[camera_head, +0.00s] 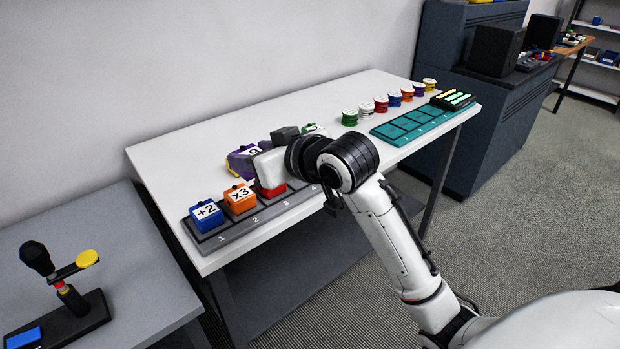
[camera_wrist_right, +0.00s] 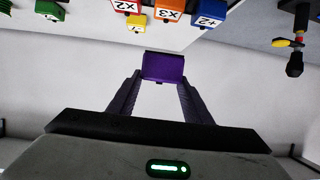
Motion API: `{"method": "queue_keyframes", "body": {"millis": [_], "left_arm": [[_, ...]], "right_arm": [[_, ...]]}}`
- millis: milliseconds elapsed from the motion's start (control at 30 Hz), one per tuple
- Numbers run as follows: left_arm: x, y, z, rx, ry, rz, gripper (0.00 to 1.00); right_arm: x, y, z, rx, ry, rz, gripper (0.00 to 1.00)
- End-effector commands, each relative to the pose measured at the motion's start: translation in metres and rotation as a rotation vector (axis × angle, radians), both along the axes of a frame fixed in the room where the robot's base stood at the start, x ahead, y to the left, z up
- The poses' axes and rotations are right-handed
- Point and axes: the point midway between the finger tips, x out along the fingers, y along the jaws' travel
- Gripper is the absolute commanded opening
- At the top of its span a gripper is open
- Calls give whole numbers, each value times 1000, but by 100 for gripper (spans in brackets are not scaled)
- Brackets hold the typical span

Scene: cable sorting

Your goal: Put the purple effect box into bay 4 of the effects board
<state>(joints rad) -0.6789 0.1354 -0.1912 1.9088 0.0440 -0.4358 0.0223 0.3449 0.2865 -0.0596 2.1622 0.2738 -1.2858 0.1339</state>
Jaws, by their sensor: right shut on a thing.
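The purple effect box (camera_head: 240,163) is in my right gripper, above the table behind the effects board (camera_head: 227,238). In the right wrist view, the purple box (camera_wrist_right: 164,68) sits between the two fingertips of my right gripper (camera_wrist_right: 160,84). In the head view the gripper body and wrist hide much of the grip. The board has a blue +2 box (camera_head: 206,215) in bay 1, an orange x3 box (camera_head: 240,198) in bay 2 and a partly hidden red box (camera_head: 272,191) in bay 3. Bay 4, at the right end, is largely hidden by my arm. My left gripper is out of view.
A green box (camera_head: 312,128) stands behind my wrist; a yellow box (camera_wrist_right: 135,22) shows in the right wrist view. Several coloured spools (camera_head: 381,104) and a teal tray (camera_head: 388,131) lie farther right. The table's left rear is clear.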

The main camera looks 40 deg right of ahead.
Motion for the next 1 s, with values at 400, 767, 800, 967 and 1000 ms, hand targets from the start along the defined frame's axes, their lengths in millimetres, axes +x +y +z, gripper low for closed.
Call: {"method": "queue_keyframes", "body": {"millis": [400,767,800,967,1000], "left_arm": [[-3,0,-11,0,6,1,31],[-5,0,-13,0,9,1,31],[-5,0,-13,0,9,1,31],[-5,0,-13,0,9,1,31],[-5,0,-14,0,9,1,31]], "right_arm": [[75,-154,-35,-4,-6,-43,19],[77,-163,-81,-1,-4,-51,19],[77,-163,-84,-1,-4,-51,19],[77,-162,-108,1,-1,-51,19],[76,-163,-116,0,0,-52,19]]}}
